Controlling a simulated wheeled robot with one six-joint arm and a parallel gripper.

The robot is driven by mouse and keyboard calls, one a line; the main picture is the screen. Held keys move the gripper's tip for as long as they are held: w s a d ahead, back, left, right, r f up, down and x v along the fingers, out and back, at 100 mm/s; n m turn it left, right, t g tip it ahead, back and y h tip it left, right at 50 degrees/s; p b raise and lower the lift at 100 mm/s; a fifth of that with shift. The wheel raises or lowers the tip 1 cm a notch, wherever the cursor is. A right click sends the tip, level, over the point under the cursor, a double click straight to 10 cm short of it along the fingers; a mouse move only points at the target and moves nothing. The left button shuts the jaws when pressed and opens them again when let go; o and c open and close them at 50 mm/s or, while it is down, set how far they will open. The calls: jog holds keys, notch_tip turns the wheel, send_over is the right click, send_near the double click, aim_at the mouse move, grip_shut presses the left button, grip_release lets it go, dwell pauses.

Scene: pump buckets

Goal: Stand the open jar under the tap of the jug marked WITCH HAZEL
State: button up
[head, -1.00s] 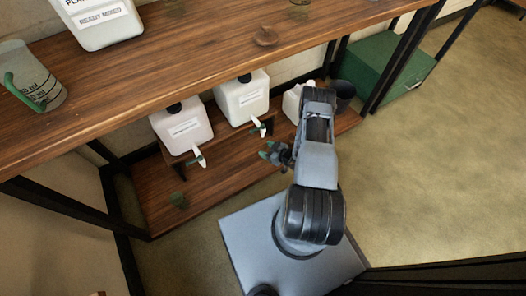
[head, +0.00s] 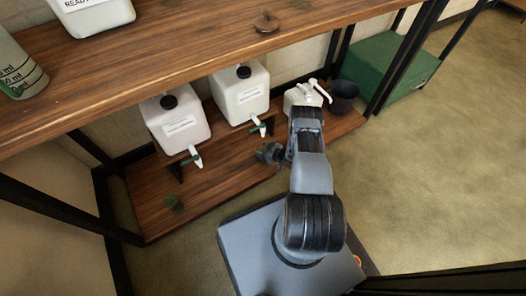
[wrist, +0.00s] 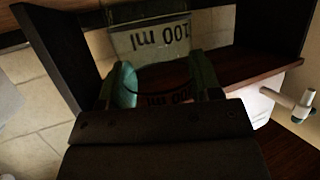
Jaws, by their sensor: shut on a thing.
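My gripper (head: 271,153) is shut on a clear vessel, seemingly the open jar (wrist: 152,42), with black ml marks that appear upside down in the wrist view. The fingers (wrist: 163,78) sit on either side of it; its base and mouth are hard to make out. Two white jugs with black caps and taps stand on a raised board on the lower shelf: a left jug (head: 177,122) and a right jug (head: 240,94). Their labels are too small to read, so I cannot tell which says WITCH HAZEL. My gripper is in front of the right jug, below its tap (head: 259,127).
A white pump bottle (head: 304,97) and a dark bucket (head: 343,95) stand right of the jugs. A small green object (head: 174,203) is at the lower shelf's front left. The upper shelf (head: 200,60) overhangs the jugs. A green box (head: 390,68) stands beyond; open floor lies right.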

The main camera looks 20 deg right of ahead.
jog(key=shift+f, duration=0.1)
jog(key=o, duration=1.1)
